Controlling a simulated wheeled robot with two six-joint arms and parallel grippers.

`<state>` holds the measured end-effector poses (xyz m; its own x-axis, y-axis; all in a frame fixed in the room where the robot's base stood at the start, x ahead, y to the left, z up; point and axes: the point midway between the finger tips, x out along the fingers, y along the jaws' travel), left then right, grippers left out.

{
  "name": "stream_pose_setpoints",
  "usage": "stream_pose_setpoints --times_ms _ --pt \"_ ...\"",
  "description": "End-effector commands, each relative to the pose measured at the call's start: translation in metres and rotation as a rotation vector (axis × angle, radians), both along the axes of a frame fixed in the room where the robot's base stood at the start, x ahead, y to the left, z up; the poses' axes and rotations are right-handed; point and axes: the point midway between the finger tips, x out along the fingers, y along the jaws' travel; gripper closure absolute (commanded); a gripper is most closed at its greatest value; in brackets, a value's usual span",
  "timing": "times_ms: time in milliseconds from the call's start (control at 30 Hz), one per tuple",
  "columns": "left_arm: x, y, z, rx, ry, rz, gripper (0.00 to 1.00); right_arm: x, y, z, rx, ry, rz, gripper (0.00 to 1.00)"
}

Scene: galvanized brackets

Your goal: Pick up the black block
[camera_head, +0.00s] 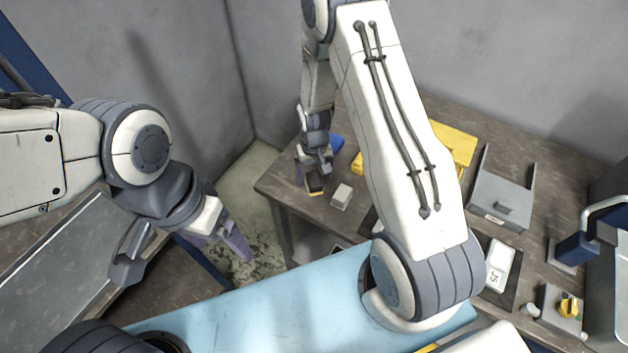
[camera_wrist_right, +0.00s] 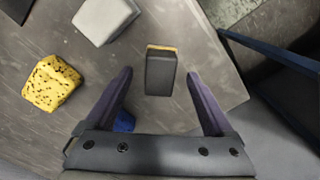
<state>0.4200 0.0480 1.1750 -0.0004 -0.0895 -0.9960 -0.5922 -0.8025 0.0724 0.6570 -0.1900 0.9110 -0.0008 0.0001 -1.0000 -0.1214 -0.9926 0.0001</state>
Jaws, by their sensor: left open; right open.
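The black block (camera_head: 314,183) with a yellow-tan edge lies on the brown table near its left corner. In the right wrist view the black block (camera_wrist_right: 160,75) shows just ahead of my right gripper (camera_wrist_right: 160,76), in line with the gap between its two fingers. The fingers are spread, with space on both sides of the block, and I see no contact. In the head view my right gripper (camera_head: 312,169) points down at the block. My left gripper (camera_head: 183,250) is open and empty at the left, away from this table.
A pale grey block (camera_head: 341,195) lies right of the black block. A speckled yellow block (camera_wrist_right: 50,83) and a blue object (camera_head: 336,145) are close by. The table's edge (camera_wrist_right: 236,75) runs close to the black block. A grey tray (camera_head: 500,200) stands farther right.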

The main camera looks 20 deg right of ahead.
Motion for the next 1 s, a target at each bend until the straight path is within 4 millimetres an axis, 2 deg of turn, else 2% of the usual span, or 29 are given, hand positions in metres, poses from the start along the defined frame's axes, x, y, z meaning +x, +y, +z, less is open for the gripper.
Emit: stream_pose_setpoints --times_ms 33,200,467,500,667,700,733,1000 --pt "0.000 0.000 0.008 0.000 0.000 0.000 0.15 -0.001 0.000 -0.004 0.000 0.004 0.000 0.12" --pt "0.000 0.000 0.011 0.000 0.000 0.000 0.15 0.000 0.000 -0.023 0.000 0.002 0.000 0.12" --pt "0.000 0.000 0.010 0.000 0.000 0.000 0.15 0.000 0.000 -0.027 0.000 -0.001 -0.001 0.12" --pt "0.000 0.000 0.010 0.000 0.000 0.000 0.15 0.000 0.000 -0.027 0.000 -0.001 -0.001 0.16" --pt "0.000 0.000 0.010 0.000 0.000 0.000 0.15 0.000 0.000 -0.027 0.000 -0.001 -0.001 0.78" --pt "0.000 0.000 0.010 0.000 0.000 0.000 0.15 0.000 0.000 -0.027 0.000 -0.001 -0.001 0.93" --pt "0.000 0.000 0.010 0.000 0.000 0.000 0.15 0.000 0.000 -0.027 0.000 -0.001 -0.001 1.00" --pt "0.000 0.000 0.010 0.000 0.000 0.000 0.15 0.000 0.000 -0.026 0.000 -0.001 -0.001 1.00"
